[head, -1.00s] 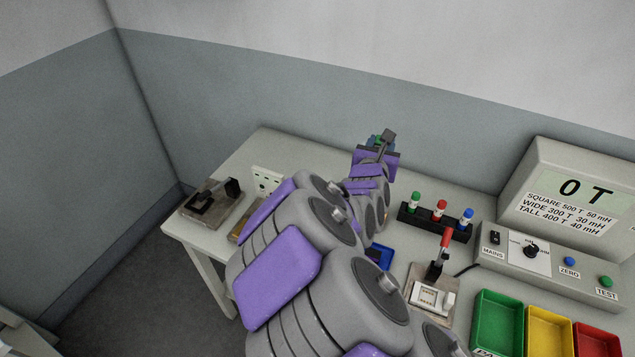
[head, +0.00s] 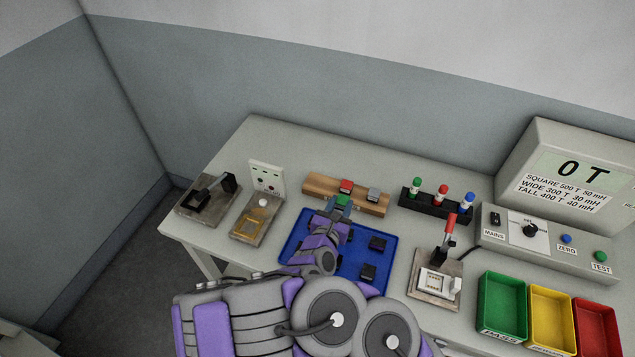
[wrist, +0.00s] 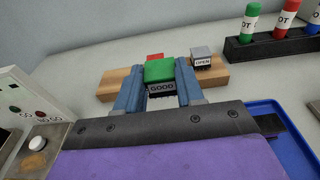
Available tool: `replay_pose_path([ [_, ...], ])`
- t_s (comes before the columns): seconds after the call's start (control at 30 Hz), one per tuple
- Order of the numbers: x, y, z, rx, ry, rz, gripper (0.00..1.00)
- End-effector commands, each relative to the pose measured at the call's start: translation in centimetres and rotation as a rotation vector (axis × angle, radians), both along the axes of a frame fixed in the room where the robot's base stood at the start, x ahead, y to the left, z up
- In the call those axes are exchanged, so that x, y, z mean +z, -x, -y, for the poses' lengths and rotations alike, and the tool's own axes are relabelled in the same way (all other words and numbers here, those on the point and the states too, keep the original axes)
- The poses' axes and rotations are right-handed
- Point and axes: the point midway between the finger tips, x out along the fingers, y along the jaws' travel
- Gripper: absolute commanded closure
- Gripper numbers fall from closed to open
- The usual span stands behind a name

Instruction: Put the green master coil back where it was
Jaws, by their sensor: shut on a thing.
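The green master coil (wrist: 159,72), a green-topped block labelled GOOD, is between my gripper's fingers (wrist: 160,86) in the wrist view. In the head view the green coil (head: 342,201) shows at the tip of my gripper (head: 334,208), just on the near side of a wooden rack (head: 318,184). In the wrist view the rack (wrist: 115,84) lies beyond the coil. A red block (head: 346,186) and a grey block (head: 373,194) labelled OPEN sit on it. The coil hides part of the red block in the wrist view. Whether the coil touches the rack cannot be told.
A blue tray (head: 291,238) with dark blocks lies under my arm. A black stand (head: 436,228) with coloured bottles is right of the rack. A go/no-go panel (head: 267,176) and brown fixture (head: 257,221) stand left. A red-lever device (head: 438,277) is at right.

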Motion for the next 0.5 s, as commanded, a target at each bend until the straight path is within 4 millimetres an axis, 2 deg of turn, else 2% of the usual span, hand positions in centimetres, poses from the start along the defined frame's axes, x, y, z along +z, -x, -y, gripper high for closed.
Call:
replay_pose_path([
  [0.1, -0.6, 0.6, 0.0, 0.009, 0.001, -0.001, 0.99],
  [0.23, -1.0, 0.2, 0.3, 0.008, -0.009, 0.004, 0.99],
  [0.37, -1.2, -1.3, -0.3, 0.005, -0.014, 0.008, 0.99],
  [0.5, -1.5, -3.5, -1.8, 0.005, -0.013, 0.005, 0.99],
])
